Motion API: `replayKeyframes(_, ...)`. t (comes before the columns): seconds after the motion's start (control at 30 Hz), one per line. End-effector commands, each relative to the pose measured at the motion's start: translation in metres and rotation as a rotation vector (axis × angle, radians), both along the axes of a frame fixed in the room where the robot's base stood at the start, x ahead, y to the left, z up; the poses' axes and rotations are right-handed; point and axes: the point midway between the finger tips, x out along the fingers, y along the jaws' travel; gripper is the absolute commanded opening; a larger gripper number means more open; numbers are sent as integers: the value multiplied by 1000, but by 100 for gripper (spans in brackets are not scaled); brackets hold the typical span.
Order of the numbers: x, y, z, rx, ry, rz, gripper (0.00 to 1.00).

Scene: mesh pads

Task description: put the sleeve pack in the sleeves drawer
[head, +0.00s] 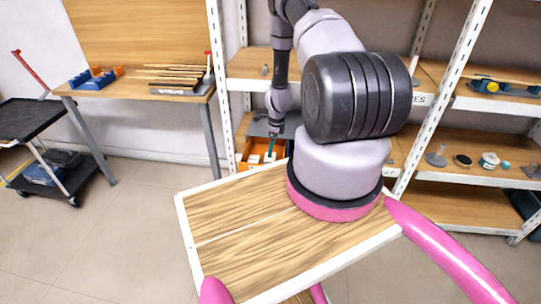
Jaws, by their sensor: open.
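My gripper (271,146) points down over an open orange-brown drawer (246,152) low in the shelf unit, left of my arm. The gripper is open. Small white pieces (254,159) lie in the drawer, and a small teal piece (268,155) shows right under the fingertips. I cannot tell which of these is the sleeve pack, or whether the fingers touch anything. No label for the sleeves drawer is readable. My arm and my wooden top hide the drawer's right and lower parts.
White-framed shelves (465,135) with wooden boards stand right of the drawer, holding several small items. A workbench (140,84) with sticks and blue bins stands left, beside a black cart (40,115). The floor between them is clear.

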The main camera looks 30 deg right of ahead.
Motion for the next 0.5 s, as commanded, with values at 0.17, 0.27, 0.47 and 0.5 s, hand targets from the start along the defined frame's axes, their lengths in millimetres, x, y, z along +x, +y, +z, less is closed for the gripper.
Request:
replayKeyframes(0.17,-1,-3,33,-2,-1,1,100)
replayKeyframes(0.27,-3,-4,42,0,0,1,100)
replayKeyframes(0.47,-4,-5,48,1,1,0,100)
replayKeyframes(0.5,-4,-5,48,1,1,0,100)
